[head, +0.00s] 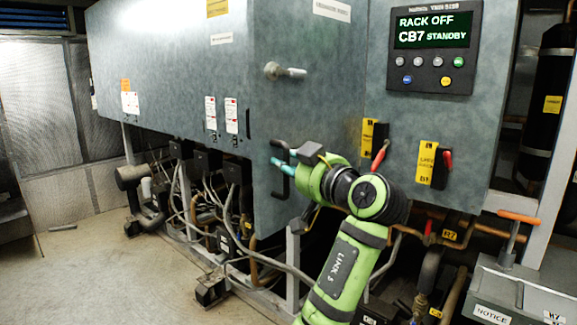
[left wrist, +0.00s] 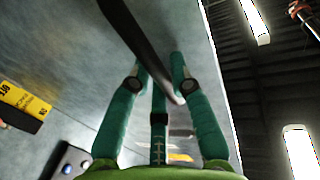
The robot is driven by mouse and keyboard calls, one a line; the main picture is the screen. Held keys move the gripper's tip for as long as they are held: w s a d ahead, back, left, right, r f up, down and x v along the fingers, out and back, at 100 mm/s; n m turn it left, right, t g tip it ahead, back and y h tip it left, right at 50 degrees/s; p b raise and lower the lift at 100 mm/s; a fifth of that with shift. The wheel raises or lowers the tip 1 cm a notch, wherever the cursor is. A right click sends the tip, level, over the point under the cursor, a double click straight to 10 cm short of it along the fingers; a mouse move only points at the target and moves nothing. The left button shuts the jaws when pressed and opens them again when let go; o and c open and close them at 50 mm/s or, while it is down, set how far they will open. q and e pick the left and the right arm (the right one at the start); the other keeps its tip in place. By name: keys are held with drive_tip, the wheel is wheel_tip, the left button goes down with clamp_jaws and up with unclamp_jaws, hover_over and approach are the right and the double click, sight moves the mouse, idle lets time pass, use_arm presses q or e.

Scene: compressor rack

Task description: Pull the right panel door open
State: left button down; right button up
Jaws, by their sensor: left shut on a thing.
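The right panel door (head: 310,110) is a grey-blue metal sheet left of the control panel. It stands at an angle to that panel's face; I cannot tell how far it is open. A silver latch knob (head: 285,71) sits on its upper part. A black door handle (head: 282,146) is low on the door. My left gripper (head: 282,166) has its teal fingers at this handle. In the left wrist view the dark handle bar (left wrist: 136,38) runs between the teal fingers (left wrist: 163,85), which are shut on it. The gripper partly hides the handle. My right gripper is not in view.
The control panel (head: 435,45) reads "RACK OFF" and "CB7 STANDBY". Pipes and cables (head: 215,215) crowd the space under the cabinet. A grey box (head: 520,295) stands at lower right. Floor at left (head: 90,270) is mostly clear.

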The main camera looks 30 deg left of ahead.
use_arm(q)
drive_tip(key=shift+a, duration=0.1)
drive_tip(key=c, duration=1.1)
unclamp_jaws()
drive_tip(key=v, duration=1.2)
